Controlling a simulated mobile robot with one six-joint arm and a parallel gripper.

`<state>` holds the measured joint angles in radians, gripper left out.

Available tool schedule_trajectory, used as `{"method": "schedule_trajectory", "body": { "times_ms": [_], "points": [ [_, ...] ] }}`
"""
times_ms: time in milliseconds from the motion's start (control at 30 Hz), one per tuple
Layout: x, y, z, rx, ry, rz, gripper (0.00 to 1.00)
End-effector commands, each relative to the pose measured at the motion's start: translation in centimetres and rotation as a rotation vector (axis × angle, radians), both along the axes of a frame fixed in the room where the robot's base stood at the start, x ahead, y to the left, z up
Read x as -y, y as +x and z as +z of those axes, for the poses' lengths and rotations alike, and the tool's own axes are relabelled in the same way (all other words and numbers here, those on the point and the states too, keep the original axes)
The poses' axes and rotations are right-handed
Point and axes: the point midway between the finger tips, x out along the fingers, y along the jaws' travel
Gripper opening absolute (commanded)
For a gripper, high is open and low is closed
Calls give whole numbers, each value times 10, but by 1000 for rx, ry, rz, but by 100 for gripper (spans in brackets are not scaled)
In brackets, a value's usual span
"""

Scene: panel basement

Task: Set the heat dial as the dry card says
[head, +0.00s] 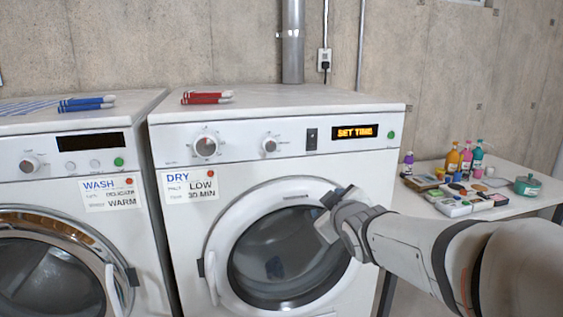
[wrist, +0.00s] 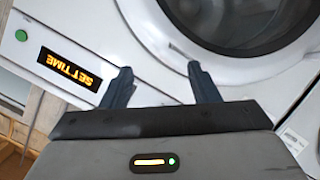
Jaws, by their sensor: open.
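The dryer (head: 350,130) has a larger dial (head: 206,146) at the left of its panel and a smaller dial (head: 269,144) to its right. Their labels are too small to read, so I cannot tell which is the heat dial. The dry card (head: 188,187) below the larger dial reads LOW and what looks like 35 MIN. The display (head: 354,132) reads SET TIME; it also shows upside down in the wrist view (wrist: 70,68). My gripper (wrist: 160,70) is open and empty in front of the dryer's upper door rim, below and right of both dials.
The round dryer door (head: 222,240) is shut. A dark switch (head: 311,139) and a green button (head: 391,135) are on the panel. A washer (head: 75,160) with a wash card (head: 110,192) stands left. A table (head: 520,205) with bottles and small items stands right.

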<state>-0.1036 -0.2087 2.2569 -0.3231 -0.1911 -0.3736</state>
Motion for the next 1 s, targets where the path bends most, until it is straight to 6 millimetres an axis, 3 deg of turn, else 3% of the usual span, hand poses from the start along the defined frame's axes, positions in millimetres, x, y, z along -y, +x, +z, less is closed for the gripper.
{"method": "schedule_trajectory", "body": {
  "times_ms": [100,300,533,1000],
  "points": [
    [-36,28,26,240,-78,147,55],
    [-77,38,61,514,-147,298,55],
    [-94,46,76,598,-162,342,55],
    [-122,101,89,594,-162,337,55]
  ]
}}
